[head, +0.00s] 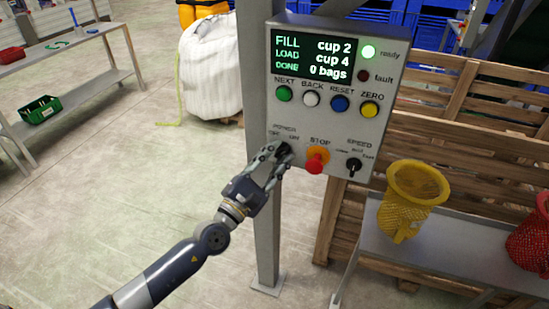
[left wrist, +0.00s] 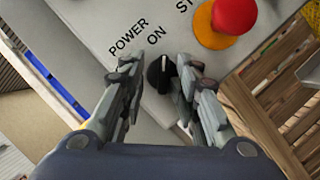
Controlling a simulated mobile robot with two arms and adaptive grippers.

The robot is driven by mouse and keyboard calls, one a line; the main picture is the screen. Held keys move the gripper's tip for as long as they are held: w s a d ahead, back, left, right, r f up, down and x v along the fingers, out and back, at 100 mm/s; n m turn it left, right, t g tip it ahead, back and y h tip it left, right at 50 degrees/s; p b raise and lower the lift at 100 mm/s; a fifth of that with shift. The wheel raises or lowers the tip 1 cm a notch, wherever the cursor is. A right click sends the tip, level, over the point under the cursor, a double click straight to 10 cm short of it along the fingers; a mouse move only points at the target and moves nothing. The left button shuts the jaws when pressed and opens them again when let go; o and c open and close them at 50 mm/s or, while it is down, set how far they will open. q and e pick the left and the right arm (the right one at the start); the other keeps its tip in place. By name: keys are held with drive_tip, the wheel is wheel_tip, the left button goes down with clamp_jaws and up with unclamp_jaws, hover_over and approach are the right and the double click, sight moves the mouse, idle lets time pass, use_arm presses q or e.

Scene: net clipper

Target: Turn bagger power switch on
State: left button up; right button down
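The grey bagger control panel (head: 296,106) hangs on a post. The black power switch knob (head: 284,149) sits at the panel's lower left, partly covered by my left gripper (head: 272,158) in the head view. In the left wrist view the knob (left wrist: 155,76) is between the two fingertips of my left gripper (left wrist: 157,70). The fingers are apart, the right one close to the knob, with a gap at the left. The "ON" label shows; the other label is hidden there. My right gripper is out of view.
A red stop button (head: 315,160) on an orange base and a speed knob (head: 353,166) are right of the power switch. Coloured buttons sit above. A metal table (head: 385,250) with a yellow net roll (head: 408,195) stands at right.

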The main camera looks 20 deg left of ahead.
use_arm(q)
drive_tip(key=shift+d, duration=0.1)
drive_tip(key=shift+s+f, duration=0.1)
drive_tip(key=shift+s, duration=0.1)
drive_tip(key=v, duration=1.1)
drive_tip(key=shift+s+a, duration=0.25)
drive_tip(key=shift+s, duration=0.05)
